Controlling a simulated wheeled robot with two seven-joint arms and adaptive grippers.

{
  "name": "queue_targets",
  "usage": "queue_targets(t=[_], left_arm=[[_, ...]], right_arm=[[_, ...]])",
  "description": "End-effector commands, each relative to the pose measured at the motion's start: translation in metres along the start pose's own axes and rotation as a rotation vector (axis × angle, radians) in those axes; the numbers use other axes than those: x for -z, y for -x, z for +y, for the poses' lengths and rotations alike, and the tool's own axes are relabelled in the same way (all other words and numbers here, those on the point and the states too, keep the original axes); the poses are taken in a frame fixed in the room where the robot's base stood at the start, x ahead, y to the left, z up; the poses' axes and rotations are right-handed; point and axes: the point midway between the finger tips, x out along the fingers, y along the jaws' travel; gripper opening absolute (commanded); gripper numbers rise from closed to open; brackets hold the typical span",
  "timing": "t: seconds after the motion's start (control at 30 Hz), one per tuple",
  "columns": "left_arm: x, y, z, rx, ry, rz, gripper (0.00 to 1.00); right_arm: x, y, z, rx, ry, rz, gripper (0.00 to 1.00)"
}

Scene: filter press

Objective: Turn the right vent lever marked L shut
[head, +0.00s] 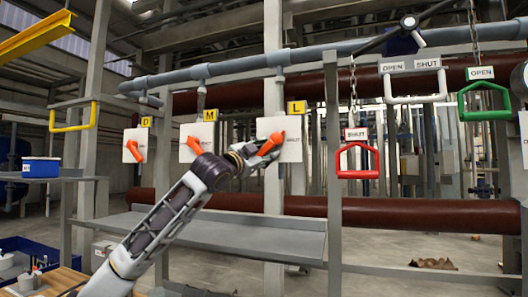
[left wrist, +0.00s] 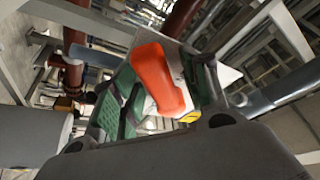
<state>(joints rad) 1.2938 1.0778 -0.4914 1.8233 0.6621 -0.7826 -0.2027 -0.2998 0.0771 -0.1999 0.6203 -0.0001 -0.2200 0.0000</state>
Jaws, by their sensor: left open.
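The vent lever marked L is an orange handle (head: 271,143) on a white plate (head: 291,150) under a yellow L tag (head: 296,107), right of the levers marked D and M. My left gripper (head: 258,151) reaches up to it from the lower left. In the left wrist view the orange handle (left wrist: 158,80) lies between the open fingers of my left gripper (left wrist: 160,95). I cannot tell whether the fingers touch it. My right gripper is not in view.
The M lever (head: 194,145) and D lever (head: 133,150) are on plates to the left. A red SHUT handle (head: 357,172) hangs on a chain to the right, with a green OPEN handle (head: 484,112) farther right. A grey shelf (head: 250,233) runs below the levers.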

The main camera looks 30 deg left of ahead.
Motion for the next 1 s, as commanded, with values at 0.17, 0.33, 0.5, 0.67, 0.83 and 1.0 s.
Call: queue_targets(t=[0.17,0.33,0.5,0.67,0.83,1.0], left_arm=[[-0.0002,0.0001,0.0004,0.0,0.0,0.0,0.45],[-0.0003,0.0002,0.0004,0.0,0.0,0.0,0.25],[-0.0003,0.0002,0.0004,0.0,0.0,0.0,0.04],[-0.0003,0.0003,0.0005,0.0,0.0,0.0,0.0],[-0.0004,0.0006,0.0007,0.0,0.001,0.0,0.0],[-0.0003,0.0028,0.0015,0.004,0.011,0.0,0.0]], right_arm=[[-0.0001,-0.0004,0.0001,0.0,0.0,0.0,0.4],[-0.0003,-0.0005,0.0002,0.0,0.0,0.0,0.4],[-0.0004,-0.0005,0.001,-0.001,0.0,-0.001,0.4],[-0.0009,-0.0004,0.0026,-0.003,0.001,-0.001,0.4],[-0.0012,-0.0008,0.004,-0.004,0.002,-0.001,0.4],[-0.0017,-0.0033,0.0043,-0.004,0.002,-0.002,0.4]])
